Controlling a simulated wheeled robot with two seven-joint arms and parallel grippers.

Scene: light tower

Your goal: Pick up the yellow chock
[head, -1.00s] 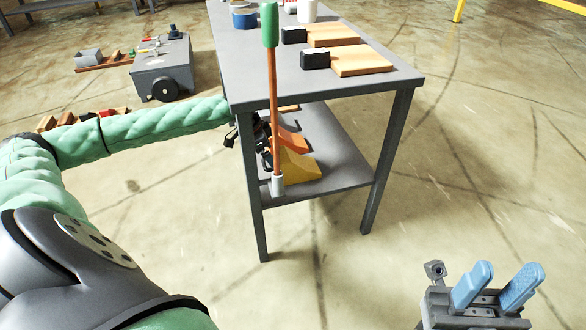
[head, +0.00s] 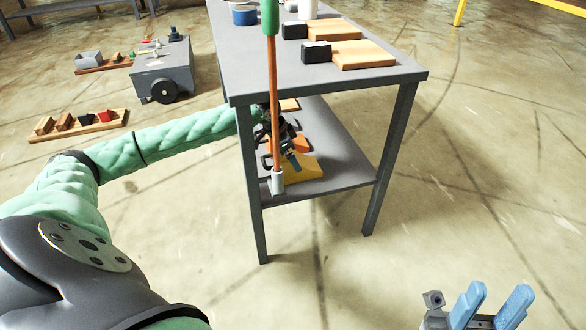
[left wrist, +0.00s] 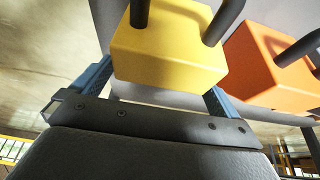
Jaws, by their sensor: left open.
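The yellow chock (head: 302,168) sits on the lower shelf of the grey table. It has a dark handle and fills the upper middle of the left wrist view (left wrist: 170,52). My left gripper (head: 288,157) is open at the chock, inside the table frame. In the left wrist view its blue fingers show on either side of the chock, partly hidden by it; I cannot tell if they touch it. My right gripper (head: 492,302) is open and empty over bare floor at the lower right.
An orange chock (left wrist: 272,68) stands close beside the yellow one. A pole with a green grip (head: 273,100) stands in front of the shelf, near a table leg (head: 252,190). Wooden pieces lie on the table top (head: 270,75). The floor at right is clear.

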